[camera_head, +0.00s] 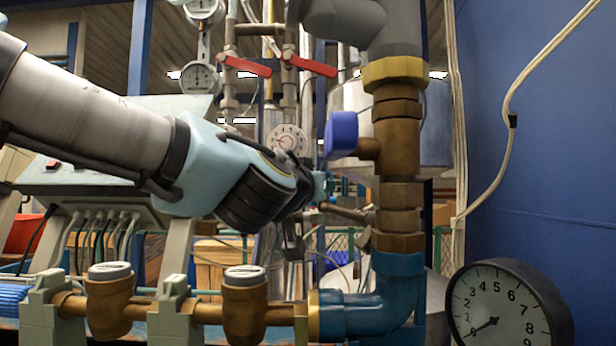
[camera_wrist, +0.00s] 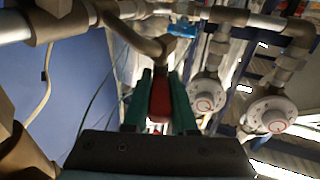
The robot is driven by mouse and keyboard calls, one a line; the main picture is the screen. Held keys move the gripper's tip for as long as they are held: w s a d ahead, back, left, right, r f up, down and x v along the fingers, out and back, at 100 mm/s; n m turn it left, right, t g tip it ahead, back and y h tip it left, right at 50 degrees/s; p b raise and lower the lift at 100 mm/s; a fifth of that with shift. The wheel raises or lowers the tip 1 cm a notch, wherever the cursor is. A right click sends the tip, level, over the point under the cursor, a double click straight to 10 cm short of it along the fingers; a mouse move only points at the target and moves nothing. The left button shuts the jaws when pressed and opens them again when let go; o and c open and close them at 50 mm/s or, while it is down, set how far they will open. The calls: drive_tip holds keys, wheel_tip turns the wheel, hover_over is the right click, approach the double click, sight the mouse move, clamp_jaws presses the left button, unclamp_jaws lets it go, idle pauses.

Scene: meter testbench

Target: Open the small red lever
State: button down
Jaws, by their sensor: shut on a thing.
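The small red lever (camera_wrist: 160,100) shows in the wrist view between the two green fingers of my gripper (camera_wrist: 161,80). The fingers are shut on it, one on each side. A curved brown pipe (camera_wrist: 138,40) runs just beyond the fingertips. In the head view my gripper (camera_head: 322,188) reaches in from the left, close to the brass pipe column (camera_head: 400,150). The small red lever is hidden there behind my gripper and wrist.
Two larger red levers (camera_head: 246,66) (camera_head: 312,66) sit on pipes higher up. A blue valve handle (camera_head: 341,135) juts from the brass column above my gripper. Brass meters (camera_head: 108,300) stand below my arm, and a large dial gauge (camera_head: 500,312) is at lower right.

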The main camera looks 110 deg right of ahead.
drive_tip(key=shift+s+f+n+t+h+p, duration=0.1)
drive_tip(key=shift+n+t+h+p, duration=0.45)
drive_tip(key=shift+t, duration=0.25)
drive_tip(key=c, duration=0.7)
unclamp_jaws()
drive_tip(key=shift+a, duration=0.1)
drive_tip(key=b+v, duration=0.2)
drive_tip(key=v, duration=0.8)
drive_tip(key=shift+w+a, duration=0.2)
drive_tip(key=shift+a, duration=0.1)
